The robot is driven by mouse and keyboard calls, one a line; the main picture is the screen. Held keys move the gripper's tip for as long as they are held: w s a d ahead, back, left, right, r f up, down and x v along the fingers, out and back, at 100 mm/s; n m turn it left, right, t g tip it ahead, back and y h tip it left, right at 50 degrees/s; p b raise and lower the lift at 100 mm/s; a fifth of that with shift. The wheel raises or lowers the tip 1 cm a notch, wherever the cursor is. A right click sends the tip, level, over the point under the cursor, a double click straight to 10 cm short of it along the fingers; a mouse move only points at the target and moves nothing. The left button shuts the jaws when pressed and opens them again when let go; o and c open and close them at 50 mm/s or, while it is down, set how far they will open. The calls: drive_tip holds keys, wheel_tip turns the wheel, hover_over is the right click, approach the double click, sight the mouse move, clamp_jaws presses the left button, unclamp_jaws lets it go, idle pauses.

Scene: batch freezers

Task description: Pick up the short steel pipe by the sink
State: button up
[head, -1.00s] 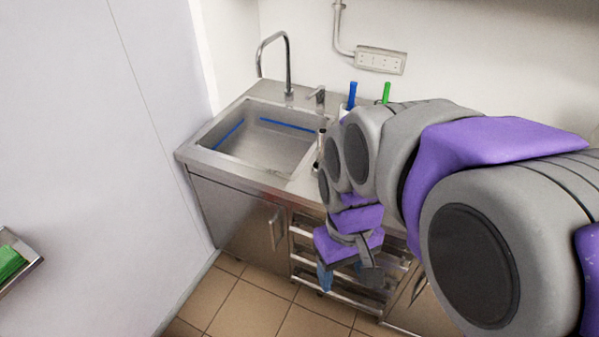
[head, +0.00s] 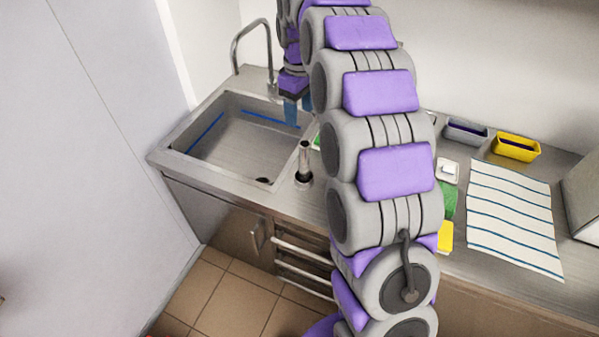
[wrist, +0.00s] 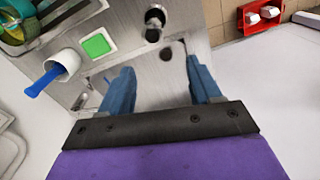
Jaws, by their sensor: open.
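The short steel pipe (head: 304,158) stands upright on the counter, just right of the sink (head: 186,135). It has a dark upper end and a wider dark-and-steel foot. In the wrist view the steel pipe (wrist: 154,24) is seen from above near the top edge, past the fingertips and not between them. My gripper (head: 295,110) is over the back right part of the sink, behind the pipe and apart from it. Its blue fingers, also in the wrist view (wrist: 162,82), are spread open with nothing between them.
A tall curved faucet (head: 238,45) stands left of my gripper. The wrist view shows a white cup (wrist: 66,60) with a blue handle and a green square (wrist: 97,45). A striped cloth (head: 512,215) and a yellow tray (head: 516,146) lie right of my arm.

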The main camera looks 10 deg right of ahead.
drive_tip(key=b, duration=0.1)
hover_over(306, 143)
drive_tip(key=f, duration=0.5)
drive_tip(key=shift+d, duration=0.3)
drive_tip(key=f, duration=0.2)
drive_tip(key=a+f+b, duration=0.1)
drive_tip(key=f, duration=0.1)
drive_tip(key=a+f+b, duration=0.1)
drive_tip(key=f, duration=0.1)
drive_tip(key=shift+a+f, duration=0.2)
drive_tip(key=shift+f, duration=0.2)
drive_tip(key=shift+d+f, duration=0.55)
drive_tip(key=shift+d, duration=0.3)
drive_tip(key=f+b, duration=0.1)
drive_tip(key=f, duration=0.1)
drive_tip(key=f+b, duration=0.1)
drive_tip(key=f, duration=0.1)
drive_tip(key=shift+a+f, duration=0.2)
drive_tip(key=shift+f, duration=0.05)
drive_tip(key=shift+a, duration=0.3)
drive_tip(key=shift+d, duration=0.6)
drive_tip(key=c, duration=0.6)
drive_tip(key=shift+a, duration=0.15)
drive_tip(key=shift+c, duration=1.4)
drive_tip(key=shift+a, duration=0.2)
drive_tip(key=shift+c, duration=0.5)
